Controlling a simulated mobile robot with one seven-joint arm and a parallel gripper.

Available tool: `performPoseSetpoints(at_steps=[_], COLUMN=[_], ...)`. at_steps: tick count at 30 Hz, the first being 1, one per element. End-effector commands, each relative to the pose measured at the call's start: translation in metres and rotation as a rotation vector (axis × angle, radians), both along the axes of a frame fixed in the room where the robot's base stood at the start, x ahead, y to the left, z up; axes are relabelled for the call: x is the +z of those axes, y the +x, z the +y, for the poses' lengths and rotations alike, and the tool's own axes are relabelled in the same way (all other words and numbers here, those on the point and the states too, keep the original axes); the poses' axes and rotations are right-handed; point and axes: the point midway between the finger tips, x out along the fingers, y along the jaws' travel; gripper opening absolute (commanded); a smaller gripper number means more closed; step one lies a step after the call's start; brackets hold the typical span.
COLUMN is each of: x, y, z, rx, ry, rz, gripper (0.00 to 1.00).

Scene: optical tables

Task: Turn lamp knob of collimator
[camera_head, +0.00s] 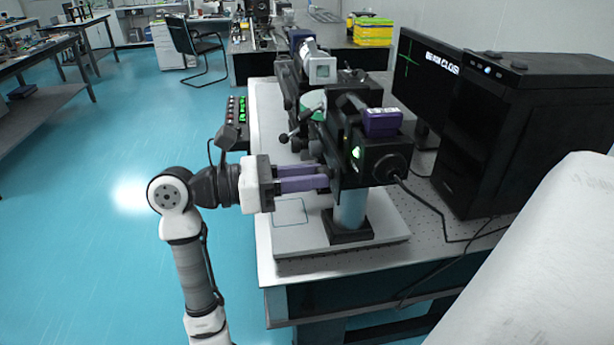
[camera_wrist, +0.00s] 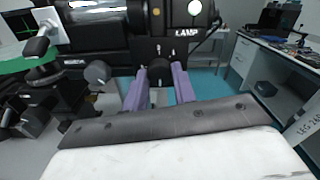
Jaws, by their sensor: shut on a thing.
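The collimator (camera_head: 356,140) is a black instrument on a blue-grey post with a black foot, standing on a white base plate at the near end of the table. It also shows in the wrist view (camera_wrist: 110,38), with the word LAMP on its dark housing. My gripper (camera_head: 325,177) reaches it from the left with its purple fingers level. In the wrist view my gripper (camera_wrist: 159,72) is shut on the small black lamp knob (camera_wrist: 158,70) below the LAMP label. The knob is partly hidden between the fingertips.
A black computer tower (camera_head: 520,120) and a monitor (camera_head: 425,75) stand right of the collimator. A cable runs from the collimator across the perforated table top (camera_head: 450,235). Another instrument (camera_head: 312,65) stands behind. The blue floor to the left is mostly clear.

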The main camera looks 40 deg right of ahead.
Motion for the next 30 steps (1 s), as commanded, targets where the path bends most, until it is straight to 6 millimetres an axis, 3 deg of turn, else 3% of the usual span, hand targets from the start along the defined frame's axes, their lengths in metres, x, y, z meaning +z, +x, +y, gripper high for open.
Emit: performPoseSetpoints(at_steps=[13,30], x=[-0.0091,-0.0031], y=[0.0008,0.0004], z=[0.0008,0.0004], rx=[0.003,0.002], ry=[-0.138,-0.356], rz=[-0.228,-0.579], gripper=[0.04,0.04])
